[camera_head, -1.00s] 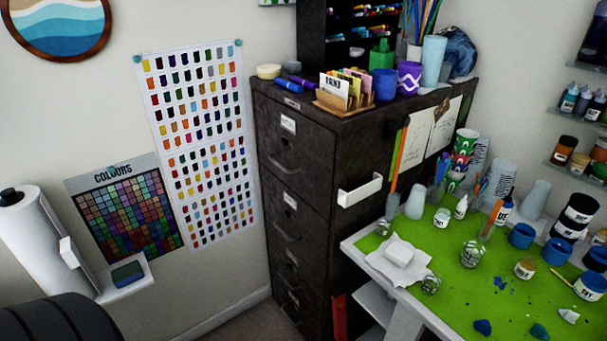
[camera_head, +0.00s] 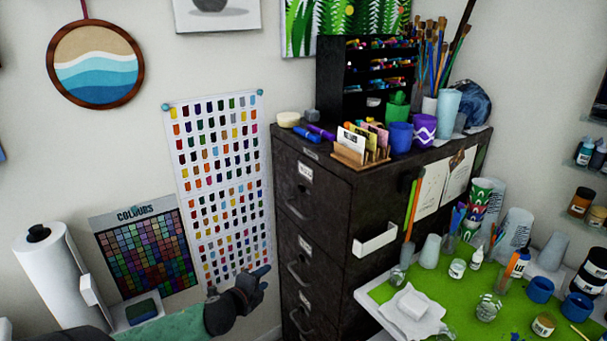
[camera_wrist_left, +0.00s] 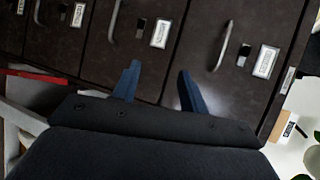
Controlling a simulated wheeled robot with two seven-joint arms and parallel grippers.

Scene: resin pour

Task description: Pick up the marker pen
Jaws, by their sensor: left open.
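A blue marker pen (camera_head: 306,136) and a purple marker pen (camera_head: 322,132) lie on top of the dark filing cabinet (camera_head: 324,192), near its back left part. More pens stand in a black rack (camera_head: 330,88) behind them. My left gripper (camera_head: 262,276) is low in front of the cabinet's drawers, well below the pens. In the left wrist view its two blue fingers (camera_wrist_left: 157,84) are apart with nothing between them, facing the drawer fronts. The pens do not show in that view. My right gripper is not in view.
On the cabinet top are a wooden card holder (camera_head: 360,155), a blue cup (camera_head: 400,136), a purple cup (camera_head: 424,130) and a pale sponge-like disc (camera_head: 289,119). Drawer handles (camera_head: 298,212) stick out in front. A cluttered green-topped table (camera_head: 455,315) stands at the right.

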